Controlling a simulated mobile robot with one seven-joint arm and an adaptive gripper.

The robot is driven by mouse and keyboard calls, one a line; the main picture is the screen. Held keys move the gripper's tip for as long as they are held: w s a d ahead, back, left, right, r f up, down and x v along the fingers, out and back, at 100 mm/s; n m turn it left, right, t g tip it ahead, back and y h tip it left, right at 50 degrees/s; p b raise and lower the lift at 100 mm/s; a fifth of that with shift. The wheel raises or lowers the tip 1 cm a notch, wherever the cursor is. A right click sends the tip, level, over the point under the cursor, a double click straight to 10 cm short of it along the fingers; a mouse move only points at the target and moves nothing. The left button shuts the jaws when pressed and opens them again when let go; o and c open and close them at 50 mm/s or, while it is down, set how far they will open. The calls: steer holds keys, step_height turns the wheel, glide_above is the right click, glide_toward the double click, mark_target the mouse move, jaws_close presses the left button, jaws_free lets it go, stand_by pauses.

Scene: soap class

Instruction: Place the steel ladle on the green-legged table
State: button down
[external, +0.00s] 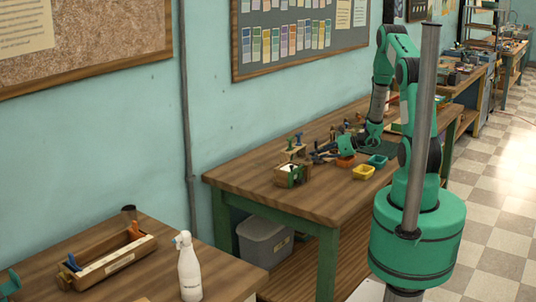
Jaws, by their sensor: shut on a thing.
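The green-legged table (250,180) has a brown wooden top and stands against the wall in the middle of the external view. My arm reaches over it from the right, and my gripper (322,155) is low over the tabletop, among small dark tools. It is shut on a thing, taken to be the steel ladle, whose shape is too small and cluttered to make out. I cannot tell whether that thing touches the tabletop.
A wooden box (293,174) with clamps stands left of my gripper. The table's near left end is clear. Another table holds a white spray bottle (190,272) and a wooden tool tray (110,263).

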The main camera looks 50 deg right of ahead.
steer(key=c, duration=2.2)
jaws_free()
steer(key=shift+f, duration=0.15)
steer(key=o, duration=0.5)
steer(key=shift+c, duration=0.2)
steer(key=shift+s+d+r, duration=0.2)
steer(key=shift+s+r, duration=0.15)
steer(key=shift+r, duration=0.05)
steer(key=p+v, duration=0.2)
steer(key=v, duration=0.9)
